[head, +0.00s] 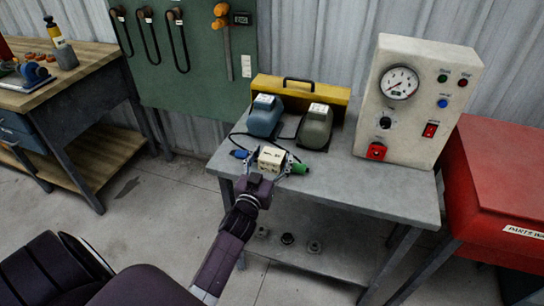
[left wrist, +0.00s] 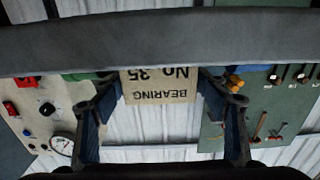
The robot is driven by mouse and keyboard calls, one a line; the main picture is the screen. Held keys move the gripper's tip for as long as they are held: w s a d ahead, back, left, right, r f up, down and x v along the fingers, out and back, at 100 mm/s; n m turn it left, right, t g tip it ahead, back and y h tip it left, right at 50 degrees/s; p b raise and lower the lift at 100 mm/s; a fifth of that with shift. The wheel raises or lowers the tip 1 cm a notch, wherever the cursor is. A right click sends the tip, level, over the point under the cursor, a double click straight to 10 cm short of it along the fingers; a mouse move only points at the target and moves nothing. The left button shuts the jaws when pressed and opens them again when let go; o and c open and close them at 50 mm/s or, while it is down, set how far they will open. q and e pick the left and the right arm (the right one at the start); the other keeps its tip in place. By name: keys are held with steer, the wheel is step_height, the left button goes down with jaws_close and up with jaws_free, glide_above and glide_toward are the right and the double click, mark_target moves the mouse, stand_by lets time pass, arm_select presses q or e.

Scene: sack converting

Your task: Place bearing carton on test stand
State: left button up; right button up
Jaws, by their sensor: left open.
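The bearing carton (head: 271,160) is a small cream box near the front left edge of the grey test stand (head: 375,188), and it appears to stand on the top. My left gripper (head: 269,166) is open, with one finger on each side of the carton. In the left wrist view the carton (left wrist: 160,87) shows upside down, lettered "BEARING No 35", between the two fingers (left wrist: 160,100). Whether the fingers touch it I cannot tell. My right gripper is not in view.
Blue (head: 265,116) and dark green (head: 316,127) motor-like units stand behind the carton, before a yellow toolbox (head: 300,93). A blue plug (head: 239,153) and green plug (head: 300,169) flank the carton. A gauge panel (head: 416,100) stands at right. The stand's front right is clear.

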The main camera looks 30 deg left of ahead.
arm_select(q)
steer(key=v, duration=1.2)
steer(key=shift+r+b, duration=0.2)
steer(key=shift+b, duration=0.1)
steer(key=s+d+f+m+g+h, duration=0.1)
steer(key=s+d+f+g, duration=0.2)
steer(key=f, duration=0.8)
steer(key=s+d+f+g+h, duration=0.1)
steer(key=s+d+f+g, duration=0.15)
steer(key=f, duration=0.95)
steer(key=s+d+f+m+g+h, duration=0.1)
steer(key=s+d+f+g, duration=0.2)
steer(key=f, duration=0.8)
steer(key=s+d+f+m+g+h, duration=0.1)
steer(key=s+d+f+g, duration=0.15)
steer(key=s+f, duration=0.8)
steer(key=s+f+m+g, duration=0.1)
steer(key=s+f, duration=0.4)
steer(key=s, duration=0.6)
steer(key=s+a+f+m+g, duration=0.1)
steer(key=s+f+g, duration=0.3)
steer(key=s, duration=0.7)
steer(key=shift+a+f+g, duration=0.3)
steer(key=shift+f, duration=0.55)
steer(key=shift+s, duration=0.1)
